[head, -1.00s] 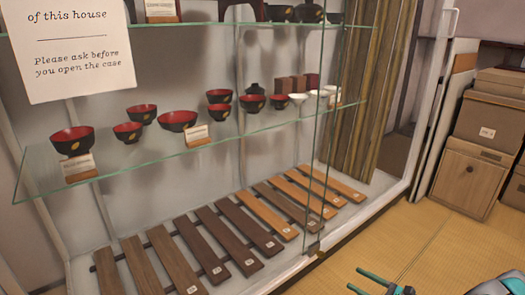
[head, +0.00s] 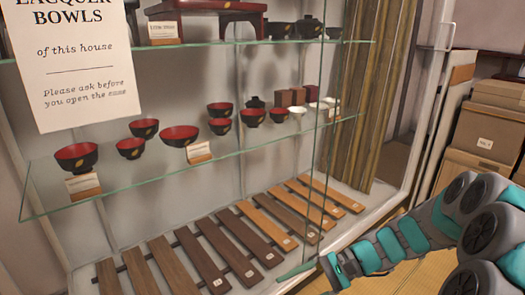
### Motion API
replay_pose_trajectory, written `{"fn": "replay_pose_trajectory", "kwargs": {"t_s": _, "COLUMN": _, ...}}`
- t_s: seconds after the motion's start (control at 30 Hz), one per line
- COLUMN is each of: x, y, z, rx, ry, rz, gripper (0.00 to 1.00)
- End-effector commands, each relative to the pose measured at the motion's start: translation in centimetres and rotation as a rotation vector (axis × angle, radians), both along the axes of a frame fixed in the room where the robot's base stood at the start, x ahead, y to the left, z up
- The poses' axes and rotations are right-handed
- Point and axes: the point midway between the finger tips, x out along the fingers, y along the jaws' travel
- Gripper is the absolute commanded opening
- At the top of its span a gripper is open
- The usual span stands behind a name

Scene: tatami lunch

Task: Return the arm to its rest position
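My gripper (head: 300,272) shows at the lower middle right, at the end of my grey and teal arm (head: 400,240). The arm reaches in from the right edge. One thin teal finger shows clearly, pointing left across the front of the glass case's lower edge. The other finger is not clearly seen, so I cannot tell how far apart they are. I see nothing held. Whether the finger touches the case cannot be told.
A glass display case fills the left and middle, with red-black bowls (head: 180,135) on a glass shelf (head: 120,187) and wooden slats (head: 172,262) below. A paper sign (head: 80,65) hangs on it. Cardboard boxes (head: 487,130) stand at the right on tatami (head: 425,268).

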Motion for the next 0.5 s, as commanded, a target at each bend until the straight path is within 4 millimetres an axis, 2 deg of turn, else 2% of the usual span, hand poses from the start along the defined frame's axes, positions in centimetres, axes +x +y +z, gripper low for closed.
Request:
{"fn": "replay_pose_trajectory", "kwargs": {"t_s": 0.03, "x": -1.2, "y": 0.6, "z": 1.0, "rx": -0.036, "ry": -0.027, "rz": 0.046, "gripper": 0.72}}
{"fn": "replay_pose_trajectory", "kwargs": {"t_s": 0.23, "x": -6.1, "y": 1.7, "z": 2.8, "rx": -0.178, "ry": -0.112, "rz": 0.213, "gripper": 0.72}}
{"fn": "replay_pose_trajectory", "kwargs": {"t_s": 0.5, "x": -12.1, "y": 1.1, "z": 4.7, "rx": -0.379, "ry": -0.231, "rz": 0.415, "gripper": 0.72}}
